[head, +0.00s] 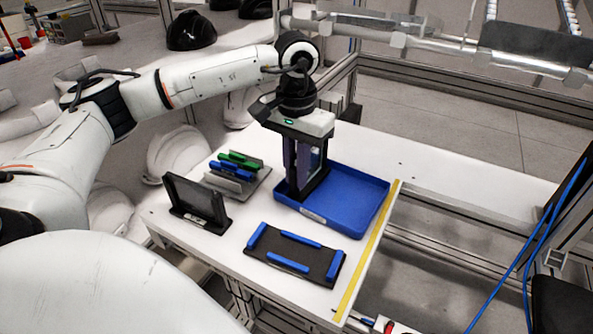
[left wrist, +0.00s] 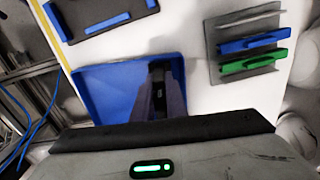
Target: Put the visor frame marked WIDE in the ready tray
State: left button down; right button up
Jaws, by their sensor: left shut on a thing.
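My left gripper (head: 306,172) points down over the left part of the blue tray (head: 350,205). It is shut on a dark frame-like piece (head: 291,172), held upright with its lower end inside the tray. I cannot tell whether it touches the tray floor. In the left wrist view the fingers (left wrist: 157,95) reach down into the tray (left wrist: 98,88), with a dark part of the piece (left wrist: 157,72) between them. No WIDE marking is readable. A small pale label (head: 312,215) is on the tray's front wall. My right gripper is not in view.
A black stand (head: 197,207) with an upright plate is left of the tray. A grey rack (head: 237,180) holds blue and green handled pieces. A black board with blue bars (head: 295,255) lies in front. A yellow strip (head: 367,255) marks the table's right edge.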

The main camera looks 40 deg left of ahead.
pick_arm(q)
jog(key=c, duration=1.8)
grip_release()
jog(key=shift+o, duration=0.2)
notch_tip(320, 180, up, 12)
jog(key=shift+r+p, duration=0.2)
jog(key=shift+p, duration=0.25)
jog(key=shift+d+f, duration=0.1)
